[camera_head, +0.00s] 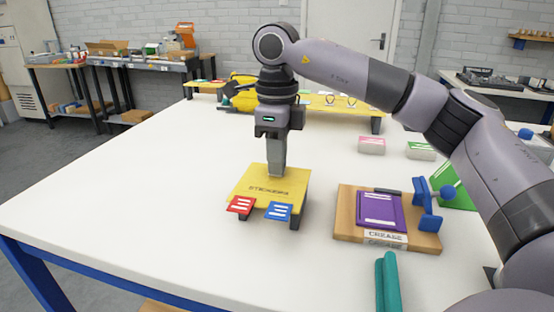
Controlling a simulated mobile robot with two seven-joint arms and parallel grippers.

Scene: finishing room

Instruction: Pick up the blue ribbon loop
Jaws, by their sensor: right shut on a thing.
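My right gripper (276,172) points straight down onto the top of a yellow stand (248,180) with dark lettering. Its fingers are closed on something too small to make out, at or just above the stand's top. A red card (241,204) and a blue card (278,211) with white lines stick out at the stand's front edge. I cannot make out a blue ribbon loop for sure. Small dark loops (351,100) show on a long yellow rack (318,104) at the back of the table, partly behind my arm. My left gripper is not in view.
A wooden board (346,220) marked CREASE, with a purple piece (381,211) and a blue lever (428,205), is to the right. A teal roll (387,282) is in front. Pink (371,146) and green (420,151) blocks sit behind. The white table's left side (130,180) is clear.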

